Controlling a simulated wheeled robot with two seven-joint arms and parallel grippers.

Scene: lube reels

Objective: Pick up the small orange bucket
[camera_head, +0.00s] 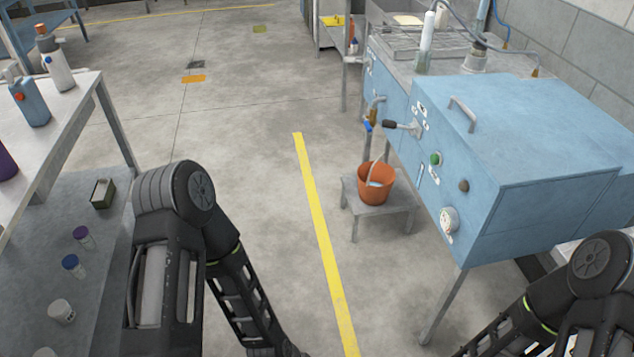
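The small orange bucket (375,184) stands upright on a low grey metal stool (384,221), right of the yellow floor line. Its pale handle is raised, and something light-coloured shows inside it. The bucket sits in front of the blue machine, below a brass tap with a blue lever (370,119). My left arm comes in at lower left and my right arm at lower right. Both arms run out of the bottom of the picture, well short of the bucket, and neither gripper's fingers show.
The blue machine (545,140) with knobs and a black-gripped lever overhangs the right side. A shelved table (87,85) with bottles and cans stands at left. The floor between, along the yellow line (318,225), is clear. A small grey shelf unit (328,38) stands behind.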

